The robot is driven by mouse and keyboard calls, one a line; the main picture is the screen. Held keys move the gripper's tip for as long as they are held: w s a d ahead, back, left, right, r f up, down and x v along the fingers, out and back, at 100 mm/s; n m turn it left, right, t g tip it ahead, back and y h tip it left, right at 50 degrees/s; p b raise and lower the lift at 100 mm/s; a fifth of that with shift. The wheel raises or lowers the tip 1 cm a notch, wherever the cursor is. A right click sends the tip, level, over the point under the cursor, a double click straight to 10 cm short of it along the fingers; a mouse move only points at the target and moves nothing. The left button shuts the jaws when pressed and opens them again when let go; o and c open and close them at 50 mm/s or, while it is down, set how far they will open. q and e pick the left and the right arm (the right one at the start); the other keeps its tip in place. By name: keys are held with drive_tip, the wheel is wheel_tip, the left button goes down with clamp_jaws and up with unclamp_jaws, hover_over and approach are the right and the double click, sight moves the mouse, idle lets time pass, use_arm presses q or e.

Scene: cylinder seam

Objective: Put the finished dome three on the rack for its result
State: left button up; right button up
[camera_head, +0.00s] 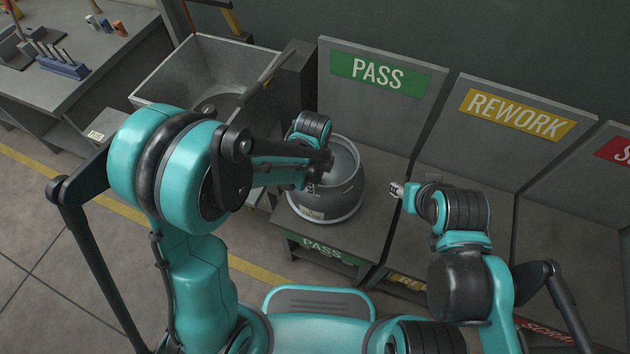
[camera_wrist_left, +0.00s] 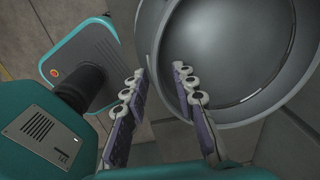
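The dome (camera_head: 347,207) is a grey, bowl-like shell with its open side up. It stands on the PASS rack (camera_head: 376,225), under the green PASS sign; its number cannot be read. In the left wrist view its rim and smooth inside (camera_wrist_left: 230,60) fill the upper right. My left gripper (camera_head: 314,186) is at the dome's left side. In the wrist view its fingers (camera_wrist_left: 160,75) are apart, with the dome's wall showing between the tips; contact is unclear. My right gripper (camera_head: 395,189) is right of the dome, apart from it, its fingers too small to judge.
The REWORK bay (camera_head: 515,122) stands right of PASS, with a red-signed bay (camera_head: 615,150) beyond it. A grey metal bin (camera_head: 215,75) stands left of the rack. A workbench (camera_head: 70,85) with small tools is at the far left.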

use_arm(q)
wheel_tip(320, 180, up, 12)
drive_tip(key=p, duration=0.5)
drive_tip(key=s+a+r+n+t, duration=0.3)
drive_tip(key=a+n, duration=0.4)
drive_tip(key=n, duration=0.3)
drive_tip(key=s+a+r+n+t, duration=0.3)
drive_tip(key=s+a+r+n, duration=0.3)
drive_tip(key=n, duration=0.5)
drive_tip(key=shift+s+a+r+n+t, duration=0.3)
drive_tip(key=shift+s+a+t, duration=0.1)
drive_tip(key=shift+a, duration=0.25)
